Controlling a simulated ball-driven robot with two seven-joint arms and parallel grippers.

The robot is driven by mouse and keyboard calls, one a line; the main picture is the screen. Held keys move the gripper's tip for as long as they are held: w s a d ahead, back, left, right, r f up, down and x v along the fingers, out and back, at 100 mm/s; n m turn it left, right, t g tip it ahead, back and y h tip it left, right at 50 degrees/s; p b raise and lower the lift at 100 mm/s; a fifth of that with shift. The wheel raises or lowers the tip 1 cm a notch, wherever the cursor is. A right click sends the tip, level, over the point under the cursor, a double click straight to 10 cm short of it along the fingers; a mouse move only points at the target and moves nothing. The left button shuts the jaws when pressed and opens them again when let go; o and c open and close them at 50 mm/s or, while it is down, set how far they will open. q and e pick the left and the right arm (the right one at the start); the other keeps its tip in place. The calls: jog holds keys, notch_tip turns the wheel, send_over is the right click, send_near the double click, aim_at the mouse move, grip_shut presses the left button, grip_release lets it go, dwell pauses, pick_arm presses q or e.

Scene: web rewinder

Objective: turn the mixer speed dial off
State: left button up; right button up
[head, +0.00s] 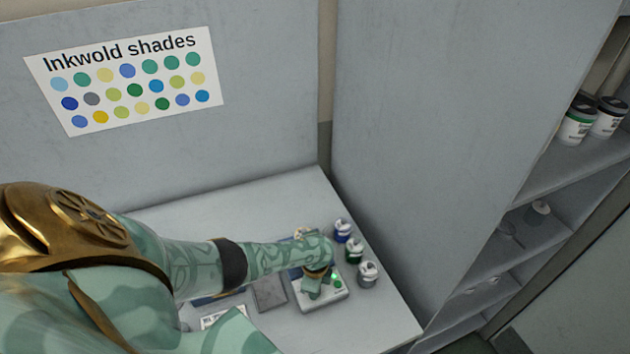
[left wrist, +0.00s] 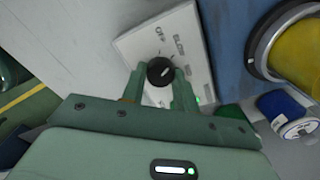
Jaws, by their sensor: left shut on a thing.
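The mixer speed dial is a black round knob (left wrist: 160,70) with a white pointer mark, on a pale panel (left wrist: 181,32) in the left wrist view. The panel carries the words OFF and SLOW, and a small green light shows near my right finger. The pointer lies slantwise, and I cannot tell surely which label it meets. My left gripper (left wrist: 160,82) has one finger on each side of the knob and is shut on it. In the head view my left gripper (head: 314,285) is over the white mixer base (head: 325,301), and the dial is hidden there. My right gripper is in neither view.
Blue (head: 342,230), green (head: 354,250) and grey (head: 367,274) capped jars stand right of the mixer. A grey square (head: 269,294) lies left of it. A tall panel (head: 420,120) borders the table's right side, with shelves beyond. The back of the table is clear.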

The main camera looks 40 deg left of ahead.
pick_arm(q)
jog(key=n+p, duration=0.1)
jog(key=n, duration=0.2)
jog(key=shift+n, duration=0.3)
jog(key=shift+n+p, duration=0.3)
jog(key=shift+n, duration=1.6)
jog(key=o, duration=1)
jog(key=shift+c, duration=0.2)
notch_tip(320, 180, up, 16)
jog(key=p, duration=1.2)
jog(key=shift+r, duration=0.15)
